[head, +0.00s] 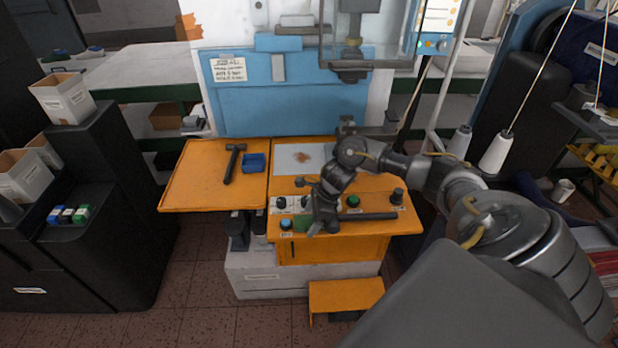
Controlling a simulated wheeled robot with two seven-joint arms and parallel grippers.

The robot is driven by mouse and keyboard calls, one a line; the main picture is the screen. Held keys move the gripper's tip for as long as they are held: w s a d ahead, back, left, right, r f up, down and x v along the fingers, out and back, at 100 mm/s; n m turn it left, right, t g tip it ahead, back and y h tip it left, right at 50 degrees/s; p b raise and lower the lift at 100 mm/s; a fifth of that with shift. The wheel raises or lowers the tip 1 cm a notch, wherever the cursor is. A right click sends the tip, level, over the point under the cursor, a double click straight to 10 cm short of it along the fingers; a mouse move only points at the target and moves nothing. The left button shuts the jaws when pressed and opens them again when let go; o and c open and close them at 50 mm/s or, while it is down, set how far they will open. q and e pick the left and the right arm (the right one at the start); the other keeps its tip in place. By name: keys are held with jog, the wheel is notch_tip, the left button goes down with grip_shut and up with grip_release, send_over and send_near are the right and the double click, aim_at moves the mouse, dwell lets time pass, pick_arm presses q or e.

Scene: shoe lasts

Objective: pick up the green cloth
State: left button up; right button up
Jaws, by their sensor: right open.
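My right gripper (323,229) points down over the front of the table, close beside the green patch. It is open, and I see nothing held between its fingers. I cannot tell whether a finger touches the cloth. My left gripper is not in view.
Knobs and buttons, one green (353,201), line the panel, with a dark bar (368,216) right of the gripper. A hammer (233,163) and a blue tray (254,163) lie on the left orange tabletop (195,180). The press head (350,70) hangs behind.

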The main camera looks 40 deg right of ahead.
aim_at(301, 225)
jog(key=c, duration=1.1)
jog(key=shift+o, duration=0.2)
jog(key=shift+r+p, duration=0.35)
jog(key=shift+p, duration=0.3)
jog(key=shift+w+r+b, duration=0.1)
jog(key=shift+r+b, duration=0.75)
jog(key=shift+b, duration=0.4)
jog(key=a+r, duration=0.1)
jog(key=r, duration=0.1)
jog(key=a+r+b, duration=0.1)
jog(key=a+r, duration=0.2)
jog(key=shift+r, duration=0.35)
jog(key=a+r+b, duration=0.1)
jog(key=a+r, duration=0.4)
jog(key=a, duration=0.5)
jog(key=shift+r, duration=0.15)
jog(key=shift+w, duration=0.1)
